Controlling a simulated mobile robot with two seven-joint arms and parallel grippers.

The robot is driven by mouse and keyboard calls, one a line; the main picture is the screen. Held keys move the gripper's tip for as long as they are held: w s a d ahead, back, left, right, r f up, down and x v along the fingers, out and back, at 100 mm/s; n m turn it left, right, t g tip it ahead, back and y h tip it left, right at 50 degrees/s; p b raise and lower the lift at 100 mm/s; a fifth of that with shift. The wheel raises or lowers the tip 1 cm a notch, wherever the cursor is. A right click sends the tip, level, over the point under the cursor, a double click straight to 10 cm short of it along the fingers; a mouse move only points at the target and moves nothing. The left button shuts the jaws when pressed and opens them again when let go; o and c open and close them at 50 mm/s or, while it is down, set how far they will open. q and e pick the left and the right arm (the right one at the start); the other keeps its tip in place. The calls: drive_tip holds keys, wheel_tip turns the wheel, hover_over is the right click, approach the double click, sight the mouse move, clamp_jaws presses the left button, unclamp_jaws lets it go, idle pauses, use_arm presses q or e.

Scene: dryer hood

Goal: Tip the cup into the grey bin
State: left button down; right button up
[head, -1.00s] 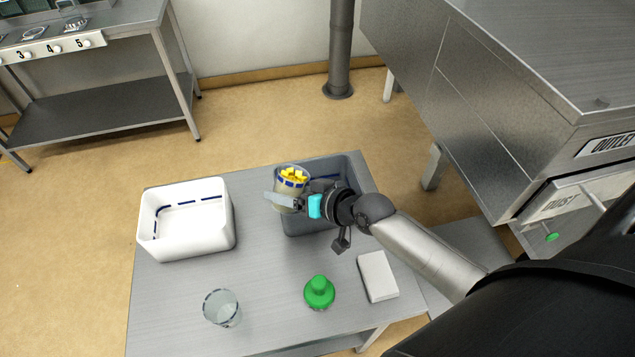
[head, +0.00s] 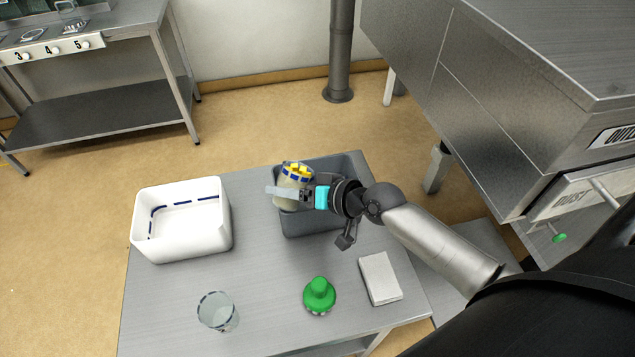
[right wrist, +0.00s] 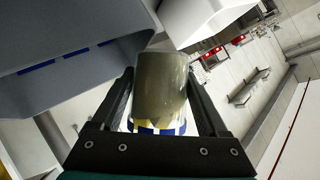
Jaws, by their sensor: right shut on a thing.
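The cup (head: 287,192) is a clear cup with a blue-and-white banded rim and yellow pieces in it. It is tilted, its mouth leaning to the right over the left part of the grey bin (head: 313,225). My right gripper (head: 290,194) is shut on the cup. In the right wrist view the cup (right wrist: 161,88) sits between the two fingers, and yellow shows near its banded rim. The grey bin also shows in the right wrist view (right wrist: 60,45). My left gripper is not in view.
On the metal table (head: 262,280) stand a white bin (head: 185,240) at the left, an empty clear cup (head: 217,312), a green-topped object (head: 319,295) and a white block (head: 380,278). A large metal machine (head: 520,110) stands at the right.

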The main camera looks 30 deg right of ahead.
drive_tip(key=shift+w+d+f+b, duration=0.1)
drive_tip(key=shift+d+b, duration=0.05)
drive_tip(key=shift+b, duration=0.25)
drive_tip(key=shift+d+r+m+y+b, duration=0.15)
drive_tip(key=shift+r+m+y+b, duration=0.35)
drive_tip(key=shift+m+y+b, duration=0.15)
idle(0.4)
drive_tip(key=shift+f+m+g+y+b, duration=0.3)
drive_tip(key=shift+m+y+b, duration=0.2)
drive_tip(key=shift+b, duration=0.7)
drive_tip(key=shift+r+m+y+b, duration=0.45)
drive_tip(key=shift+m, duration=0.2)
idle(0.9)
drive_tip(key=shift+f+m+y+b, duration=0.3)
drive_tip(key=shift+m+y+b, duration=0.25)
drive_tip(key=shift+b, duration=0.5)
idle(0.3)
drive_tip(key=shift+w+d+f+m+y+b, duration=0.2)
drive_tip(key=shift+d+m+b, duration=0.15)
drive_tip(key=shift+b, duration=0.2)
drive_tip(key=shift+w+d+f+m+y+b, duration=0.1)
drive_tip(key=shift+d+f+m+y+b, duration=0.15)
drive_tip(key=shift+b, duration=0.3)
drive_tip(key=shift+w+d+r+m+y, duration=0.1)
drive_tip(key=shift+d+r+m+y, duration=0.15)
drive_tip(key=shift+r+m, duration=0.2)
idle(0.9)
